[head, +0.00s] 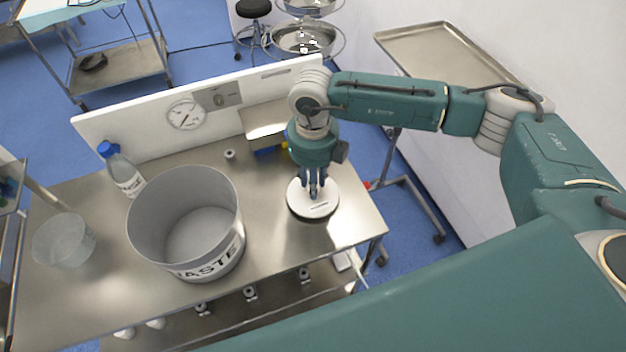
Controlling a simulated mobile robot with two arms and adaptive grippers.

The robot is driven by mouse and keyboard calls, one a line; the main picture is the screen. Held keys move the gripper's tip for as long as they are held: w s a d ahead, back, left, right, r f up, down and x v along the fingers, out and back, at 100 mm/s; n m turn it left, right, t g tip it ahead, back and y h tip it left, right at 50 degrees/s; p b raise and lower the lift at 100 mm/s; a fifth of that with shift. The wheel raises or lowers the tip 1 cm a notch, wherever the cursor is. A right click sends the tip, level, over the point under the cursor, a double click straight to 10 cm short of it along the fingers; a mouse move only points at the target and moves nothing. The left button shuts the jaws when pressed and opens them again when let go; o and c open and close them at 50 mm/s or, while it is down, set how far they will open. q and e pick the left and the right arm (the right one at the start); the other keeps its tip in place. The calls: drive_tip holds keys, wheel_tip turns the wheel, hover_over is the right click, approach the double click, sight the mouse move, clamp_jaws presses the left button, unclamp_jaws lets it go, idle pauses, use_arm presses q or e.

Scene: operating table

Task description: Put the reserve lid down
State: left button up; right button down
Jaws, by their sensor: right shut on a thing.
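The reserve lid (325,207) is a round white disc with a dark rim, at the right end of the steel table (285,255). My right gripper (314,193) points down at its middle and is shut on it, probably at the handle, which the fingers partly hide. The lid looks level and very close to the tabletop; I cannot tell whether it touches. My left gripper is not in view.
A grey waste bin (215,262), open at the top, stands left of the lid. A clear container (64,243) and a blue-capped bottle (124,172) stand further left. A metal box (263,120) sits behind the lid by the white back panel (150,129). The tabletop's front right is clear.

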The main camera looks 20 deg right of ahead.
drive_tip(key=shift+f, duration=0.2)
drive_tip(key=c, duration=1.4)
unclamp_jaws()
drive_tip(key=shift+r, duration=0.1)
drive_tip(key=shift+c, duration=0.2)
drive_tip(key=shift+r, duration=0.3)
wheel_tip(320, 180, up, 12)
drive_tip(key=b, duration=0.3)
drive_tip(key=shift+f+b, duration=0.15)
drive_tip(key=shift+b, duration=0.2)
